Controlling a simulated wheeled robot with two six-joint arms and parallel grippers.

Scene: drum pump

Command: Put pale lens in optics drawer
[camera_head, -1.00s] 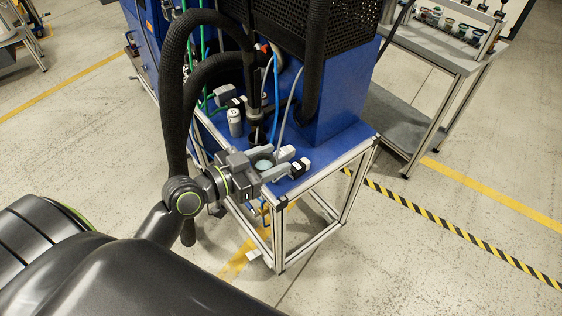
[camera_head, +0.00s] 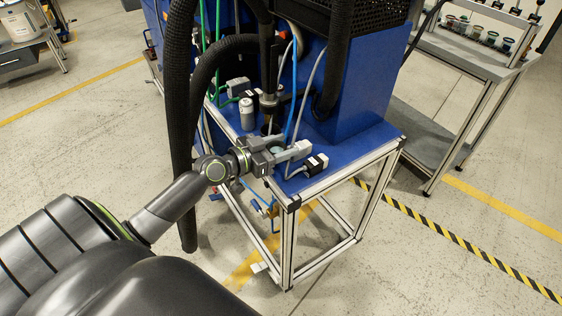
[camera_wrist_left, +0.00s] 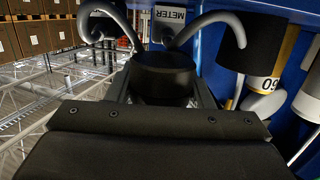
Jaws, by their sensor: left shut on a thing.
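My left gripper (camera_head: 292,150) reaches in from the left over the near edge of the blue machine top. It is shut on a small round thing with a pale teal face, which looks like the pale lens (camera_head: 277,150). The fingers partly hide it. In the left wrist view a dark round body (camera_wrist_left: 165,75) sits in front of the gripper, between its fingers. I cannot tell whether it still touches the blue top. I cannot make out the optics drawer in these frames. My right gripper is not in view.
The blue machine top (camera_head: 357,150) carries a silver cylinder (camera_head: 247,113) and a black-and-white connector (camera_head: 315,163) close to the gripper. Black hoses (camera_head: 182,120) hang beside my arm. A grey bench (camera_head: 465,55) with a rack of small round items stands at the right.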

